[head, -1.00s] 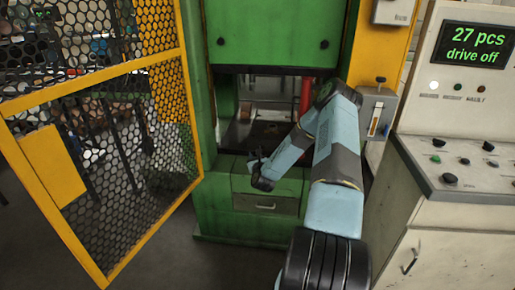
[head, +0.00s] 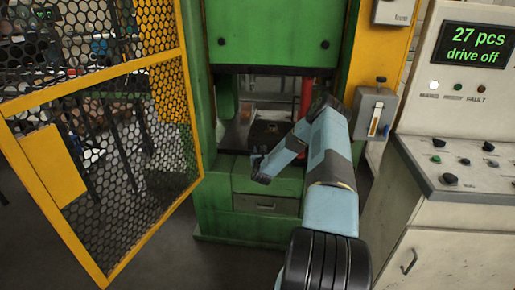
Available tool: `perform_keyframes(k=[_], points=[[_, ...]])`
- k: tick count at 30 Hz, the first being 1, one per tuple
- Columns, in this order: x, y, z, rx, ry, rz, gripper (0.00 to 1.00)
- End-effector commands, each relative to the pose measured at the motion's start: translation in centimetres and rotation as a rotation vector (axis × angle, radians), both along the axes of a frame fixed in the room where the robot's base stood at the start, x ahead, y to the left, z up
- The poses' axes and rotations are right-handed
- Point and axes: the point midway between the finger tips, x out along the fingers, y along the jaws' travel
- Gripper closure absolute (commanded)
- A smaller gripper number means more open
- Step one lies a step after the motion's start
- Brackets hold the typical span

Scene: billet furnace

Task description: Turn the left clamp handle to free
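The green machine (head: 272,35) stands in the middle of the head view with a dark opening below its upper panel. A dark block (head: 266,131) lies inside the opening. My gripper (head: 256,166) is small and dark at the front lower edge of the opening, at the end of my blue-grey arm. Its fingers are too small and dark to tell open from shut, and I see nothing held. I cannot make out the left clamp handle; the opening is dark, and my arm covers its right part.
A yellow mesh guard door (head: 188,120) stands swung open at the left. A control cabinet (head: 445,225) at the right has a display (head: 477,46) reading "27 pcs drive off". A red upright (head: 306,92) stands in the opening's right part. A drawer (head: 266,204) is below.

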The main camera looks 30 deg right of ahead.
Motion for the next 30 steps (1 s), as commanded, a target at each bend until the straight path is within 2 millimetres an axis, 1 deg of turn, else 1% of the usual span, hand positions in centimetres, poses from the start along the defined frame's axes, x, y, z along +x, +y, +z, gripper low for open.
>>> perform_keyframes(k=[1, 3, 9, 14, 20, 23, 30], points=[[0.8, -0.2, 0.0, -0.001, -0.001, 0.0, 0.66], [1.6, -0.7, 0.0, 0.0, -0.001, -0.001, 0.66], [3.3, -1.4, 0.0, 0.0, 0.0, 0.0, 0.66], [3.6, -1.6, 0.0, 0.0, 0.001, -0.001, 0.66], [3.6, -1.6, 0.0, 0.0, 0.001, 0.0, 0.66], [3.6, -1.6, 0.0, 0.0, 0.001, 0.0, 0.73], [3.6, -1.5, 0.0, 0.0, 0.001, 0.0, 0.96]])
